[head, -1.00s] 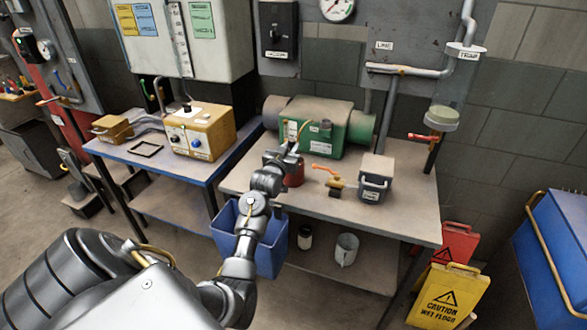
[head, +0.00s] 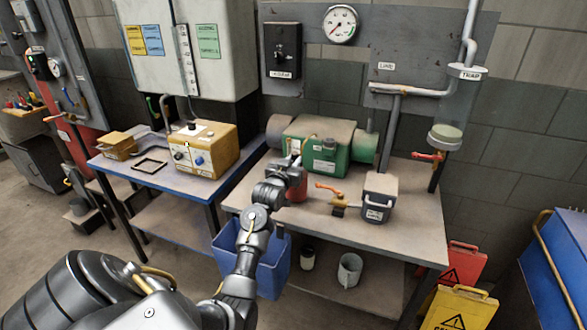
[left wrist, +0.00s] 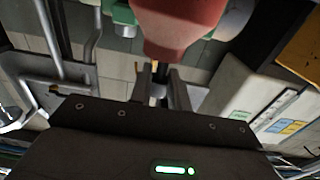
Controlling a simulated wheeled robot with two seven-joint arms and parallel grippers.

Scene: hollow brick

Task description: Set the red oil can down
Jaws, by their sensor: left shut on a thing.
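The red oil can (head: 298,188) is at the workbench (head: 405,225), in front of the green machine (head: 322,150). My left gripper (head: 287,163) is shut on it from the upper left and partly hides it. The can looks upright and low over the bench top; I cannot tell whether its base touches. In the left wrist view, the red can body (left wrist: 180,28) fills the top middle, beyond the finger tips (left wrist: 160,92). My right gripper is not in view.
A brass valve with an orange handle (head: 336,198) and a dark grey box (head: 378,198) stand right of the can. A blue bin (head: 265,270) is below the bench's left front. The bench's front right is bare. Yellow and red floor signs stand at right.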

